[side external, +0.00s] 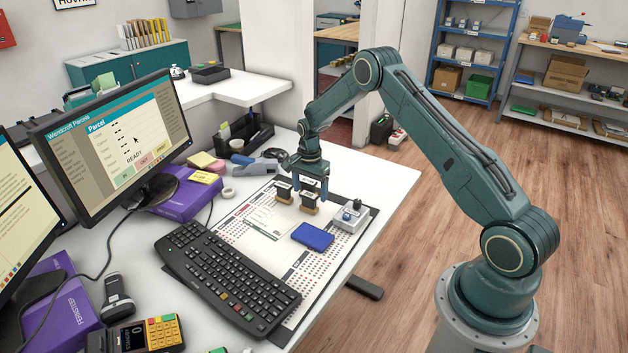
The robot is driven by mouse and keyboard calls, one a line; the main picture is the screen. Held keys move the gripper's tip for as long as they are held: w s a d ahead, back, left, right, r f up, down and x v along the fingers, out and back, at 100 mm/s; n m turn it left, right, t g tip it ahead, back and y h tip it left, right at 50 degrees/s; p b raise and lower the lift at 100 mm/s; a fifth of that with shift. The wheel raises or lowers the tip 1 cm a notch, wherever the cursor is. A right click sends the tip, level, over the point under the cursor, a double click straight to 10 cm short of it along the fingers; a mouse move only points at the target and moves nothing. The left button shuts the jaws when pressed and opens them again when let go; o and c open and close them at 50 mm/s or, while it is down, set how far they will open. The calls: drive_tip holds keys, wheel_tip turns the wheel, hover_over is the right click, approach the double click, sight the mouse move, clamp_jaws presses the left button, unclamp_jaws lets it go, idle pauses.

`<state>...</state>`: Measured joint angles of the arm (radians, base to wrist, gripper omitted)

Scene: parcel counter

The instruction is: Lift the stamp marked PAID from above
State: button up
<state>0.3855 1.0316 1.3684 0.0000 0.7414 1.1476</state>
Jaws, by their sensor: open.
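Two small stamps with black tops and tan bases stand upright on the printed desk mat (262,262), the left stamp (284,191) and the right stamp (309,203). Their markings are too small to read, so I cannot tell which says PAID. My gripper (308,187) points down over the pair with its jaws open. Its fingers come down close to the tops of the stamps and partly cover them. I cannot tell whether a finger touches a stamp. Nothing is seen held between the fingers.
A blue pad (313,236) and a grey device (350,217) lie just in front and to the right. A black keyboard (227,277) fills the near left. A tape dispenser (258,166) and a black organizer (243,135) stand behind. The counter's right end is clear.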

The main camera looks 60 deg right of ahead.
sight(309, 195)
drive_tip(key=shift+a+f, duration=0.2)
drive_tip(key=shift+f, duration=2.25)
drive_tip(key=c, duration=1.1)
drive_tip(key=shift+o, duration=0.2)
drive_tip(key=shift+r, duration=0.2)
wheel_tip(309, 195, up, 20)
drive_tip(key=shift+f, duration=0.15)
